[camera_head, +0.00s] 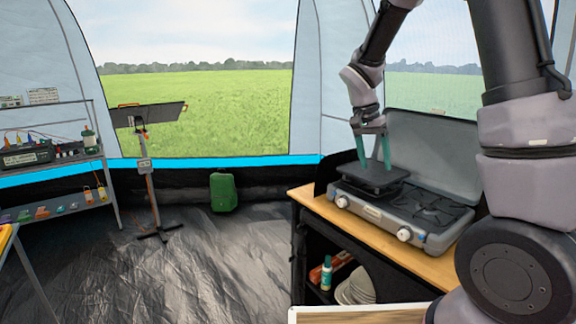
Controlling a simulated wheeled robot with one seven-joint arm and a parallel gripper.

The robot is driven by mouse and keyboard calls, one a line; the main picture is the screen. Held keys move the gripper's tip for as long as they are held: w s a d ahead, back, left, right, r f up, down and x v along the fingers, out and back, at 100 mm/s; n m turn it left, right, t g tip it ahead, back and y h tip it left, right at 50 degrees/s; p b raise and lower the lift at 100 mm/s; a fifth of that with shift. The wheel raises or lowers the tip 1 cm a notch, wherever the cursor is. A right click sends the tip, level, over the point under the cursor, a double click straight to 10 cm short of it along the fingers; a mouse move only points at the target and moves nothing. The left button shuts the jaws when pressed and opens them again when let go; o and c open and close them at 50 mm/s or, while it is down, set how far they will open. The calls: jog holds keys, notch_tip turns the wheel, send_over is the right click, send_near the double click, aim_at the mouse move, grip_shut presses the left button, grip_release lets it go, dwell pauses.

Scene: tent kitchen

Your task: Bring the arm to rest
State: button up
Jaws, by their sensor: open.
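My arm rises on the right side of the view and bends over, with its forearm hanging down toward the camp stove (405,207). My gripper (375,168) points down with two teal fingers apart. In the picture it is above or at a dark square pan-like piece (372,178) on the stove's left burner. I cannot tell whether the fingertips touch this piece. Nothing shows clearly held between the fingers.
A stand with a panel (150,115), a green canister (223,192) and a loaded shelf (55,160) stand left. The dark floor (190,265) between is clear.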

jog(key=s+d+r+n+t+y, duration=0.1)
jog(key=s+r+n+t+y, duration=0.2)
jog(key=s+r, duration=1.4)
jog(key=s+t+y, duration=0.2)
jog(key=s+t, duration=0.1)
jog(key=t, duration=0.1)
jog(key=shift+r+n, duration=0.2)
jog(key=shift+n, duration=0.2)
